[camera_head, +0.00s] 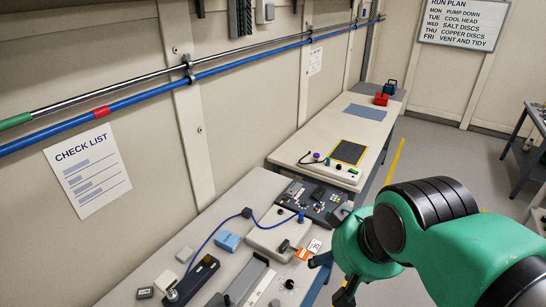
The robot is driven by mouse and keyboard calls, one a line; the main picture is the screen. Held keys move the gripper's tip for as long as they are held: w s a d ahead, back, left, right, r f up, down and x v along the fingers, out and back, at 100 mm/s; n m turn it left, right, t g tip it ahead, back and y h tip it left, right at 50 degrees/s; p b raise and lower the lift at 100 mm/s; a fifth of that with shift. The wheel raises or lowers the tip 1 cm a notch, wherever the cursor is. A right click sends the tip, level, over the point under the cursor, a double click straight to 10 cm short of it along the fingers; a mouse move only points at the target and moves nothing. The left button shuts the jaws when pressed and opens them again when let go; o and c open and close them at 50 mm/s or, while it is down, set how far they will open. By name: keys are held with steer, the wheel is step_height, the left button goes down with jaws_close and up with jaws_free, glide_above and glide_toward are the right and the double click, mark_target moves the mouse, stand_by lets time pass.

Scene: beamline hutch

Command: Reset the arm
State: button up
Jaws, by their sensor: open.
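My green and black arm (435,235) comes in from the lower right corner and bends down at the right of the near bench. My gripper (329,279) is partly hidden behind the arm's wrist. Its black fingertips show apart, near the bench's right edge, and I see nothing between them. I cannot tell the height of the gripper above the bench.
The near bench (240,195) holds a blue block (228,241), a pale box (276,234) with a blue cable, and a dark tray of parts (310,200). Pipes (150,98) run along the wall.

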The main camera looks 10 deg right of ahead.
step_height(320, 180, down, 6)
steer(key=b, duration=0.4)
steer(key=shift+r+b, duration=0.25)
steer(key=shift+b, duration=0.15)
